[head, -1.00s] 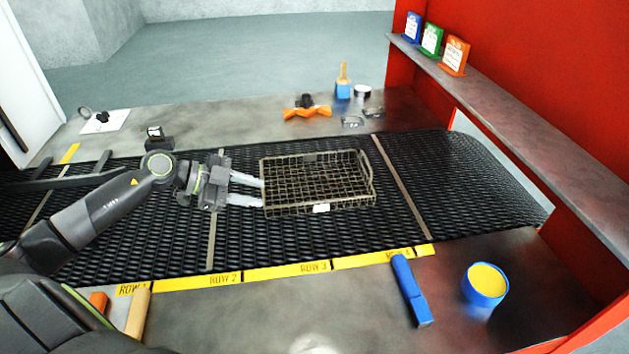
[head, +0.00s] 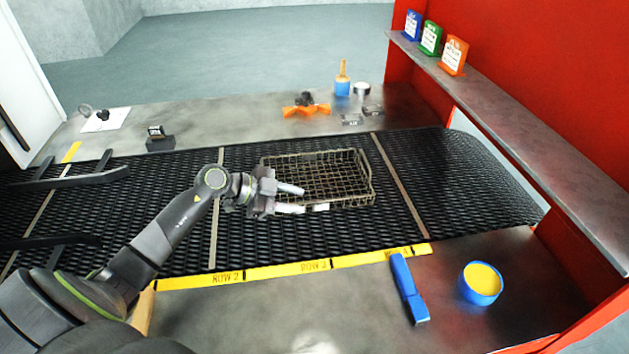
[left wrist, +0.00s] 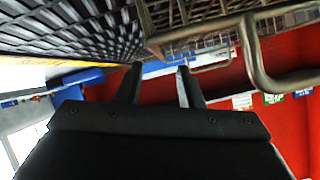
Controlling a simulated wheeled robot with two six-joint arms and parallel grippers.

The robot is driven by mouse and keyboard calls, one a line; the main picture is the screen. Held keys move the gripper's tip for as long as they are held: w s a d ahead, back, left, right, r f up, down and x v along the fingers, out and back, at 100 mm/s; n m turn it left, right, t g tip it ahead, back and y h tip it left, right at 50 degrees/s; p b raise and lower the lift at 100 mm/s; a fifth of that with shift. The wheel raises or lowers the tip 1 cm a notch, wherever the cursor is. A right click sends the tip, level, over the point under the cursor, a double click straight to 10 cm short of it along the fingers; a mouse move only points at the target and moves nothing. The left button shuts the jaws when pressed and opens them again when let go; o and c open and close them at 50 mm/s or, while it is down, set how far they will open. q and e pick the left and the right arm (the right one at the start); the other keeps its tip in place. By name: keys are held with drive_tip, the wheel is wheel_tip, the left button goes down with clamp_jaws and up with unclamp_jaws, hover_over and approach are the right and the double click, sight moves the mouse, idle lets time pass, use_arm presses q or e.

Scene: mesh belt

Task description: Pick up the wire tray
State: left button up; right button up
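The wire tray (head: 345,175) is a shallow, dull brass-coloured mesh basket with a raised handle at its right end and a small white label on its front wall. It lies flat and looks empty on the black mesh belt (head: 300,242). My left gripper (head: 304,199) is open, its two pale fingers apart, and overlaps the tray's front-left part in the head view. I cannot tell whether it touches. In the left wrist view the open fingers (left wrist: 158,72) have nothing between them, and the tray's wire wall and handle (left wrist: 254,55) show close by, above and right. My right gripper is not in view.
Dark bars (head: 65,182) lie over the belt's left end. A blue tool (head: 409,288) and a yellow-topped blue tub (head: 481,283) stand on the near ledge. An orange stand (head: 306,110) and small items sit behind the belt. A grey shelf (head: 510,128) runs along the red wall.

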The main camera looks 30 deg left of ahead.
sight(313, 202)
use_arm(q)
drive_tip(key=p+x, duration=0.1)
drive_tip(key=x, duration=0.3)
drive_tip(key=shift+w+d, duration=0.1)
drive_tip(key=shift+w, duration=0.05)
clamp_jaws()
idle(0.4)
